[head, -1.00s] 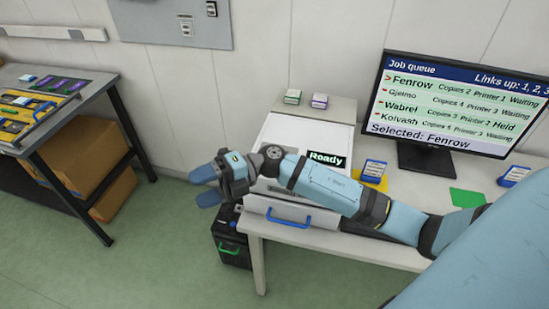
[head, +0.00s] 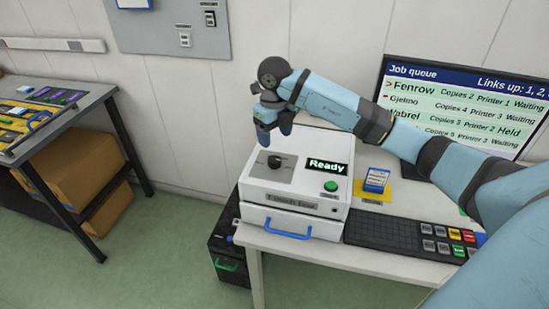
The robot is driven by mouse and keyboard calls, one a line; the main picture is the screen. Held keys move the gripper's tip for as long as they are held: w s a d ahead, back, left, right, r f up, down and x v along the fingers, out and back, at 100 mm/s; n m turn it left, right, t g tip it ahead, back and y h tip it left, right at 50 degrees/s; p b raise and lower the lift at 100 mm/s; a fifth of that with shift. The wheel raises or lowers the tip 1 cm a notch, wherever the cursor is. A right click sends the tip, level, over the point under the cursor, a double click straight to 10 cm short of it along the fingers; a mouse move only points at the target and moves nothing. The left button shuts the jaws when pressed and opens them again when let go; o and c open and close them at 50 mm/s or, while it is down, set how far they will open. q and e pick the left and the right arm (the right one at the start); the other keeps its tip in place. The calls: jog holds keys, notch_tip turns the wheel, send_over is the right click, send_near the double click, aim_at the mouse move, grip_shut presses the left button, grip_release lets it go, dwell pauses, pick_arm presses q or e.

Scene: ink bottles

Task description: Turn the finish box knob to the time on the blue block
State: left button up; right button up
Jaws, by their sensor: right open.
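The finish box (head: 300,206) is a white box on the desk with a black knob (head: 274,161) on a grey dial plate. Its display (head: 328,166) reads "Ready", and a green button (head: 331,186) sits below it. A blue block (head: 376,180) with a white label stands on a yellow mat (head: 372,193) right of the box; its writing is too small to read. My right gripper (head: 272,133) is open and empty, pointing down above and just behind the knob, apart from it. My left gripper is out of view.
A monitor (head: 450,105) stands behind, partly hidden by my right arm. A black keypad (head: 395,232) lies right of the box. A drawer with a blue handle (head: 288,231) is at the box's front. A table with coloured trays (head: 40,100) stands at left.

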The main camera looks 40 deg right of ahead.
aim_at(275, 159)
notch_tip(275, 159, down, 9)
jog(key=shift+r, duration=0.2)
jog(key=c, duration=0.9)
